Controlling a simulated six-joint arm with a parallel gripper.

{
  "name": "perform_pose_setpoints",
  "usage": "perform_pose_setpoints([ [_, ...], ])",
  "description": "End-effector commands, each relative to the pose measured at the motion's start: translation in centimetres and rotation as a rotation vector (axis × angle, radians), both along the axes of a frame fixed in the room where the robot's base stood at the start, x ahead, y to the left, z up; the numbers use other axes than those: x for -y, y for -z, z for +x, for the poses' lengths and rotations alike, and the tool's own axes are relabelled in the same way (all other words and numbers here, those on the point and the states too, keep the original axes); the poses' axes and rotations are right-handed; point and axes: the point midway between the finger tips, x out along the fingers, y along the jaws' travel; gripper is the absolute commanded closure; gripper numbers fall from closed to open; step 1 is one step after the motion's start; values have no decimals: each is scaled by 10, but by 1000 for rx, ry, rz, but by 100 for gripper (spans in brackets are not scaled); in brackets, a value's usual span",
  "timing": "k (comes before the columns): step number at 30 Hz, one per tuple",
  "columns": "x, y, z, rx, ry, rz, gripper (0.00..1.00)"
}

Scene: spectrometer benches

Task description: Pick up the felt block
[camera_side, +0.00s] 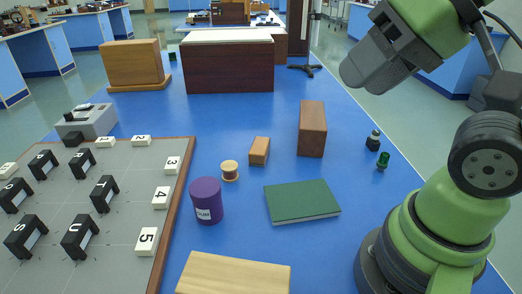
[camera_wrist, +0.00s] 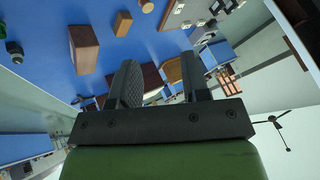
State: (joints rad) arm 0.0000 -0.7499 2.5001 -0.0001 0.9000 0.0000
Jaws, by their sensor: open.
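No thing is labelled as felt, so I cannot tell for sure which is the felt block. A small orange-brown block (camera_side: 260,151) lies on the blue bench beside a thread spool (camera_side: 229,171). A taller brown block (camera_side: 312,129) stands to its right and farther back, and also shows in the wrist view (camera_wrist: 83,48). My gripper (camera_wrist: 160,78) is open in the wrist view, with nothing between its two dark fingers. In the side view my arm's end is raised at the upper right, well above and apart from the blocks.
A green book (camera_side: 302,200), a purple jar (camera_side: 206,201) and a pale wooden board (camera_side: 235,274) lie nearer the front. Small dark bottles (camera_side: 373,140) stand at the right. A grey panel (camera_side: 120,225) with black holders and number tiles fills the left. Blue bench is clear between them.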

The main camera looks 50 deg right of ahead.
Motion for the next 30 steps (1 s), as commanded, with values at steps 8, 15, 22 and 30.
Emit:
perform_pose_setpoints([
  [8,0,0,0,0,0,0,23],
  [15,0,0,0,0,0,0,23],
  [22,9,-5,28,-66,76,-10,23],
  [30,37,10,119,-213,310,-57,23],
])
